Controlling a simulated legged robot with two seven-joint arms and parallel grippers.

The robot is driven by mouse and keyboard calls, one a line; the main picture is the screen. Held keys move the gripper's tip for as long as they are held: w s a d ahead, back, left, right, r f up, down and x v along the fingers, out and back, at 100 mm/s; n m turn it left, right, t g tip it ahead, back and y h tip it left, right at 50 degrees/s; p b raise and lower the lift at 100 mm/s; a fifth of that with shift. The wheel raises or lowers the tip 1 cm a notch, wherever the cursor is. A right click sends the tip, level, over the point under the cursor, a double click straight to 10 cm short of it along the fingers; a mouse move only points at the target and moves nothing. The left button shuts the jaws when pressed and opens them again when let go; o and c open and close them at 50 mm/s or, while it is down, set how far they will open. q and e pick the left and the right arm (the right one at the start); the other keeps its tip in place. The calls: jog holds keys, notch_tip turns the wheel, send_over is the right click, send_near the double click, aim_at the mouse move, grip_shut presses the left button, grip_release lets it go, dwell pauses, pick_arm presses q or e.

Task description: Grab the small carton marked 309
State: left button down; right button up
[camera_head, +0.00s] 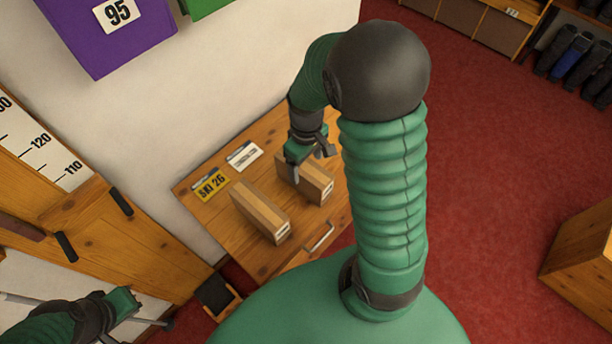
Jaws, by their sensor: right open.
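Two small brown cartons stand on the wooden table. The left carton (260,211) is in the open, and the right carton (316,182) is partly covered by my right gripper. Each has a pale label on its near end, with print too small to read, so I cannot tell which is 309. My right gripper (309,163) is open and empty at the far end of the right carton; I cannot tell if it touches. My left gripper (150,312) is at the lower left, away from the cartons, and its jaw gap is unclear.
A yellow "SKI 26" card (212,184) and a white card (244,155) lie behind the cartons. A wall with a purple box (105,45) marked 95 rises behind the table. A wooden block (585,255) stands at right; the red floor between is clear.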

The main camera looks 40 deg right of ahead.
jog(key=f, duration=0.1)
jog(key=w+f, duration=0.2)
jog(key=shift+d, duration=0.3)
jog(key=f, duration=0.3)
jog(key=shift+s+a+f, duration=0.15)
jog(key=shift+s, duration=0.15)
jog(key=shift+f, duration=0.1)
pick_arm(q)
jog(key=shift+w+a+f, duration=0.1)
jog(key=shift+w+a, duration=0.05)
jog(key=shift+w, duration=0.55)
pick_arm(e)
jog(key=shift+w+a, duration=0.1)
jog(key=shift+d+f, duration=0.15)
jog(key=shift+d, duration=0.1)
jog(key=c, duration=1.7)
pick_arm(q)
jog(key=shift+w, duration=0.1)
pick_arm(e)
jog(key=shift+a, duration=0.1)
